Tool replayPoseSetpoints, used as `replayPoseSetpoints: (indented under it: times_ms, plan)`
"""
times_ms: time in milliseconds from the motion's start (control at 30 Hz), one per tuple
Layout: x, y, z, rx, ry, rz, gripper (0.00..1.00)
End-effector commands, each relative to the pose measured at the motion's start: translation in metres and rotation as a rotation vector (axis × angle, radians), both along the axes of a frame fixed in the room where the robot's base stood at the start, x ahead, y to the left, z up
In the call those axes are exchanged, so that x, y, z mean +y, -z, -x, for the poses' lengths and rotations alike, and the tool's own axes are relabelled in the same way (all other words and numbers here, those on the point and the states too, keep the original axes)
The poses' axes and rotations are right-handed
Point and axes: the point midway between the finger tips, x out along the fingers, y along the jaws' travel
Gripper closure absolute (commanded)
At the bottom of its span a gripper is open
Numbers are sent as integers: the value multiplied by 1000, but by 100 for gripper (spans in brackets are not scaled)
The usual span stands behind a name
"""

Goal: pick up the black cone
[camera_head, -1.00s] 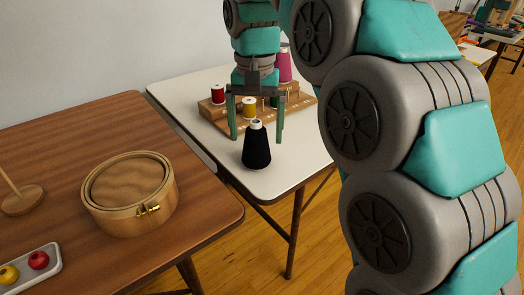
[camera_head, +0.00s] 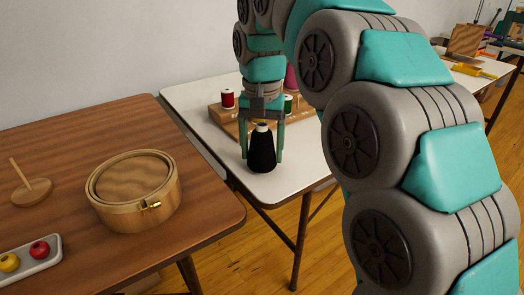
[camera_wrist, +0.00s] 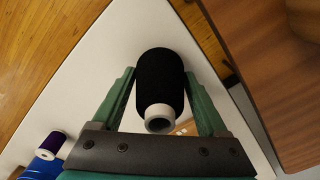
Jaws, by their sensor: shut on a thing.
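The black cone (camera_head: 262,146), a black thread cone with a pale tube top, stands upright at the near end of the white table (camera_head: 232,146). My gripper (camera_head: 262,158) reaches down over it from above, with one green finger on each side. The jaws are shut on the cone. In the wrist view the cone (camera_wrist: 160,76) sits between the two fingers, its pale tube end toward the palm. I cannot tell whether its base touches the table.
Behind the cone a wooden rack (camera_head: 222,112) holds spools, including a red one (camera_head: 228,98) and a green one (camera_head: 288,103). The brown table (camera_head: 70,137) at left holds a round wooden hoop box (camera_head: 134,214) and a bead tray (camera_head: 38,258). A gap separates the tables.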

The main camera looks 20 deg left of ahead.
Motion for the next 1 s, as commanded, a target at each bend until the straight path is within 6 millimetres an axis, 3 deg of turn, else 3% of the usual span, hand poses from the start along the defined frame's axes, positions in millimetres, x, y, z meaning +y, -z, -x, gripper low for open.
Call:
replayPoseSetpoints:
  times_ms: [33, 267, 633, 1000]
  plan:
    - [0, 0, 0, 0, 0, 0, 57]
    - [0, 0, 0, 0, 0, 0, 83]
    - [0, -3, 0, -2, 0, -1, 84]
    - [0, -21, 0, -1, 0, 0, 84]
